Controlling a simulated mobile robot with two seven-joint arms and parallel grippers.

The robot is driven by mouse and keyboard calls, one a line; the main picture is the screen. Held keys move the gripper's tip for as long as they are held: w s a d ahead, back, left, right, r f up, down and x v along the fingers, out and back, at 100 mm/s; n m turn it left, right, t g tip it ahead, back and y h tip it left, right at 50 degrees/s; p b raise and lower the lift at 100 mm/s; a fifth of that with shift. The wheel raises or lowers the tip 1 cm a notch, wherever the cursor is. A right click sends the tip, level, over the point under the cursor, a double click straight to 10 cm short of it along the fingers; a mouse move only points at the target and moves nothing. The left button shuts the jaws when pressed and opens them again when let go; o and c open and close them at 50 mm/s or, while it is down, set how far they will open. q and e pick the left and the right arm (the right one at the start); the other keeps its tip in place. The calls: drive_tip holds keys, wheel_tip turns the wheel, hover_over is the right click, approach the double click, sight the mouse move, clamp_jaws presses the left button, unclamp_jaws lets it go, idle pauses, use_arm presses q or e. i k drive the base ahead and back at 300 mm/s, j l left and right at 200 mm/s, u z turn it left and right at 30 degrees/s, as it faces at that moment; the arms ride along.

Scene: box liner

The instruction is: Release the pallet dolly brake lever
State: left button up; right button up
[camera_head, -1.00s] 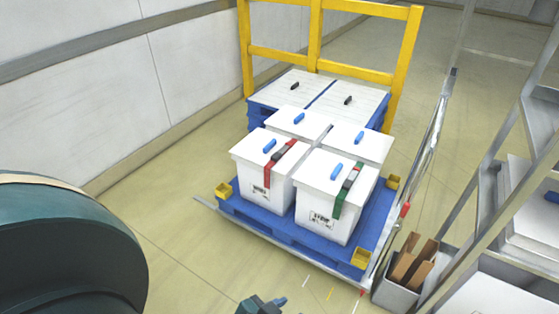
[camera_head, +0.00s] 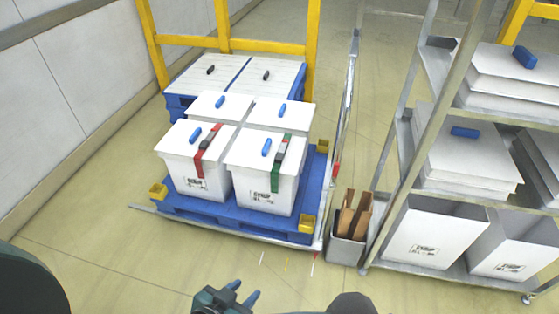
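The pallet dolly is low and metal-edged (camera_head: 225,232), with a blue pallet (camera_head: 265,226) on it. A small red handle (camera_head: 336,168), which looks like the brake lever, shows at its right side by a metal upright. I cannot tell which position it is in. My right gripper is not in view.
Several white lidded boxes (camera_head: 264,178) stand on the pallet. A yellow rail frame (camera_head: 228,45) stands behind. A grey bin (camera_head: 345,250) with brown pieces is right of the dolly, beside a metal shelf rack (camera_head: 400,262) holding white boxes. The floor in front is clear.

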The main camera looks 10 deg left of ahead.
sight(332, 186)
drive_tip(key=k+j+u, duration=0.15)
drive_tip(key=u, duration=0.2)
drive_tip(key=k+j+u, duration=0.1)
drive_tip(key=j+u, duration=0.55)
